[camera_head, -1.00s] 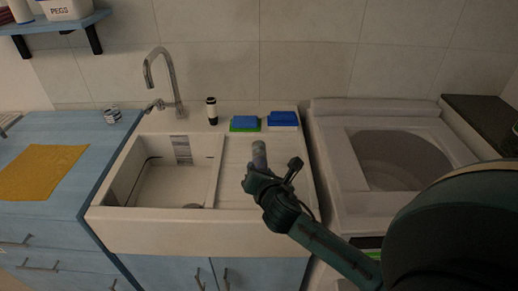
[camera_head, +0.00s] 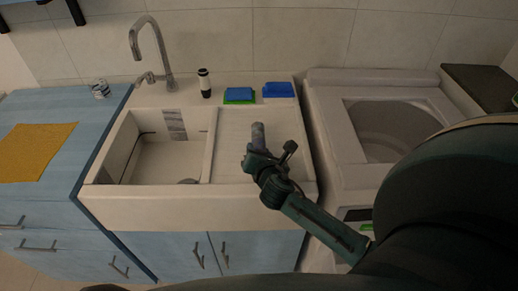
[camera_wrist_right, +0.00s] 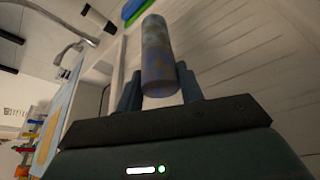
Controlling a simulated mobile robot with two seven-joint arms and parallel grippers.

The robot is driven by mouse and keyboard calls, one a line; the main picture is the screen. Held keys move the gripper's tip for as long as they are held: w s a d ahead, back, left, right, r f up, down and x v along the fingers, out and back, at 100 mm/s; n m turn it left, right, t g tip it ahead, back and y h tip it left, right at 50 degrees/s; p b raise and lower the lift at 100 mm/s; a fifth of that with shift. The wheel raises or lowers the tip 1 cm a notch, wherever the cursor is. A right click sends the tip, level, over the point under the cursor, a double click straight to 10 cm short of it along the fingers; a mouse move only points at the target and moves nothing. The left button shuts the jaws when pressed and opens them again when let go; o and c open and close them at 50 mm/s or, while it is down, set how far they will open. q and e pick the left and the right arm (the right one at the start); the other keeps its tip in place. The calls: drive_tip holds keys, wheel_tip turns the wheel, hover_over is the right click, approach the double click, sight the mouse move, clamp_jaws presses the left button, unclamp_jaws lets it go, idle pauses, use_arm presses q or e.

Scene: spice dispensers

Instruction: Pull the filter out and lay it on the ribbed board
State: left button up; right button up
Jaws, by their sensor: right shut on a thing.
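The filter is a grey, blotchy cylinder (camera_head: 258,132) held by my right gripper (camera_head: 256,150). In the right wrist view the filter (camera_wrist_right: 158,55) sits between the two fingers of my right gripper (camera_wrist_right: 160,88), which are shut on it, and its far end points away from the palm. The ribbed board (camera_head: 232,127) is the pale drainboard on the right side of the sink. It also shows in the right wrist view (camera_wrist_right: 245,45). In the head view the filter and gripper overlap the board; I cannot tell the gap below. My left gripper is not in view.
The sink basin (camera_head: 155,165) lies left of the board. A tap (camera_head: 165,55), a black-and-white bottle (camera_head: 205,83) and two blue sponges (camera_head: 239,94) (camera_head: 279,89) stand along the back ledge. A top-opening washer (camera_head: 345,88) is at right. Much of the board is bare.

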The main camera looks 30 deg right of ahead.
drive_tip(key=shift+f, duration=0.15)
drive_tip(key=o, duration=1.2)
drive_tip(key=shift+o, duration=0.2)
drive_tip(key=shift+s, duration=0.1)
drive_tip(key=v, duration=1.1)
drive_tip(key=shift+s+a, duration=0.2)
drive_tip(key=shift+s, duration=0.15)
drive_tip(key=shift+s+a+r, duration=0.2)
drive_tip(key=shift+s+r, duration=0.15)
drive_tip(key=shift+s, duration=0.2)
